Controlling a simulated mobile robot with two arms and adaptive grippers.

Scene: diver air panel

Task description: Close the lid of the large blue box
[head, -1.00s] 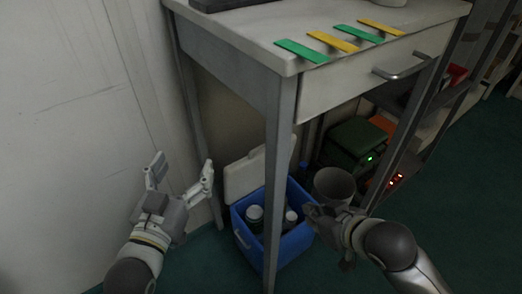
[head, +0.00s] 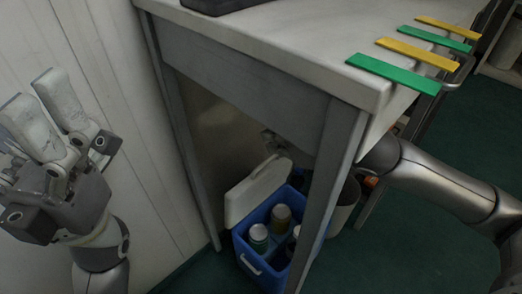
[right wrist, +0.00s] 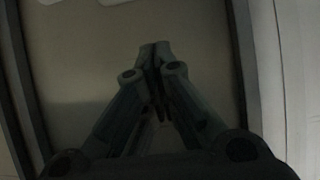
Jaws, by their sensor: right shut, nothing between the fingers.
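The large blue box (head: 242,246) stands on the floor under the table, partly hidden by a table leg. Its pale lid (head: 257,191) is open, tilted up along the back left side. Several cans (head: 259,237) show inside. My right gripper (head: 270,137) is under the table, just above the lid's upper right end, partly hidden; I cannot tell if it touches the lid. In the right wrist view its fingertips (right wrist: 155,47) are together and empty. My left gripper (head: 42,95) is open and empty at the far left, by the wall.
The table (head: 290,60) stands over the box, and its front leg (head: 330,185) is close in front of it. A grey bin (head: 343,208) is right of the box. Green and yellow strips (head: 394,73) lie on the tabletop. Green floor is open at the lower right.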

